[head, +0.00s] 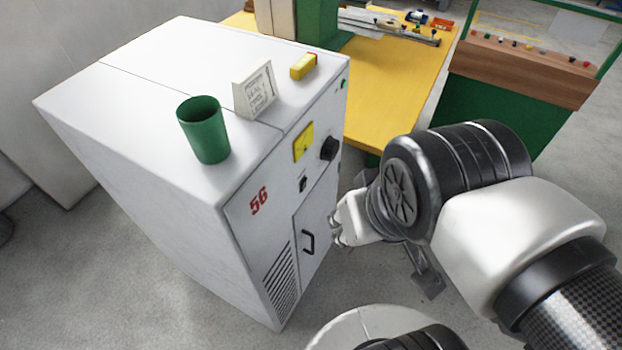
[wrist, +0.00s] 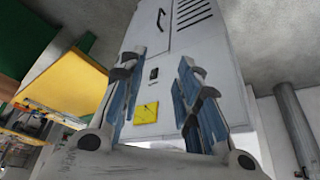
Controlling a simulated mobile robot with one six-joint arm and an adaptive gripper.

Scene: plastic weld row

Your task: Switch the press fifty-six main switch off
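The white press cabinet (head: 160,130) carries a red number 56 (head: 259,201) on its front. The knob's and switch's settings are too small to read. My gripper (head: 337,232) is in front of the cabinet, near the door handle (head: 308,243) in the picture. In the wrist view my gripper (wrist: 160,65) is open and empty, facing the front.
A green cup (head: 203,130), a white card (head: 254,90) and a yellow box (head: 303,66) stand on the cabinet top. A yellow table (head: 385,110) with tools is behind. A green bench with a wooden control panel (head: 520,70) is at the right.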

